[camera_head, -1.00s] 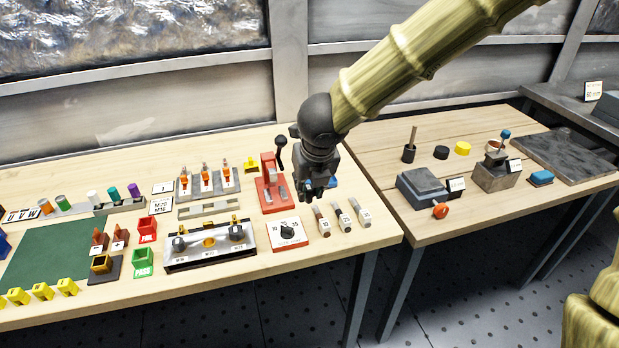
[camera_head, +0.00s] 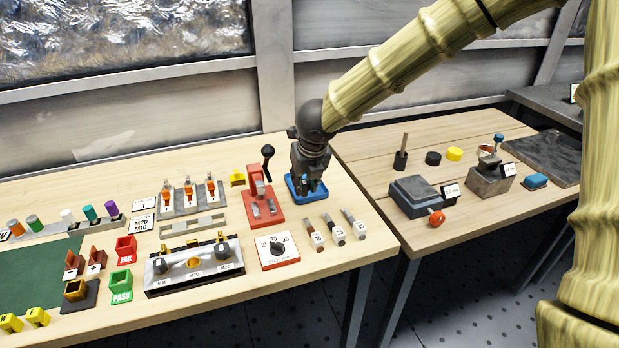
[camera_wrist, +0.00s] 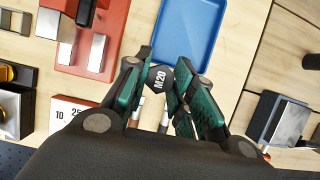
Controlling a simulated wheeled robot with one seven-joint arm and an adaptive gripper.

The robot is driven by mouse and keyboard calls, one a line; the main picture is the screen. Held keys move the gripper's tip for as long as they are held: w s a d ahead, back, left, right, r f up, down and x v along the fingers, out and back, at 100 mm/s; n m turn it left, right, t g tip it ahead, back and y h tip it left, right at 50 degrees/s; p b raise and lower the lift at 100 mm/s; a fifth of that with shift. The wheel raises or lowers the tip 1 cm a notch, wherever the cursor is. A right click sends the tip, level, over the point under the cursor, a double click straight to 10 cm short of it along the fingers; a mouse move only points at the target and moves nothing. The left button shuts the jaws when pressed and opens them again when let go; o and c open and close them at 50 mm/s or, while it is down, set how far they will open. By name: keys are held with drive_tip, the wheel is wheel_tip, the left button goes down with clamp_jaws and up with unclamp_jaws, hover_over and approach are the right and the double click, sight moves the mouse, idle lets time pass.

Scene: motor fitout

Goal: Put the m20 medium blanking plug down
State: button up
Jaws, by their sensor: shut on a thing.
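My gripper (camera_head: 309,186) is shut on the M20 blanking plug (camera_wrist: 156,77), a dark plug marked "M20" that shows between the fingertips in the wrist view. In the head view the gripper hides the plug. The gripper points down at a blue tray (camera_head: 293,193) on the wooden bench. The tray (camera_wrist: 186,14) also shows in the wrist view, just beyond the fingertips, and its visible floor is empty. I cannot tell whether the plug touches the tray.
A red press (camera_head: 263,204) with a black lever stands just left of the tray. A dial box (camera_head: 278,251) and several grey-ended tools (camera_head: 334,228) lie in front. A fixture with M16, M20 and M25 labels (camera_head: 194,265) is further left. A second table (camera_head: 440,222) stands right.

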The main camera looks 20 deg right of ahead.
drive_tip(key=w+d, duration=0.2)
drive_tip(key=w, duration=0.1)
drive_tip(key=w+d+p, duration=0.1)
drive_tip(key=w, duration=0.1)
drive_tip(key=shift+f, duration=2.05)
drive_tip(key=shift+f, duration=0.15)
drive_tip(key=o, duration=0.8)
drive_tip(key=shift+r, duration=0.2)
drive_tip(key=v, duration=1.2)
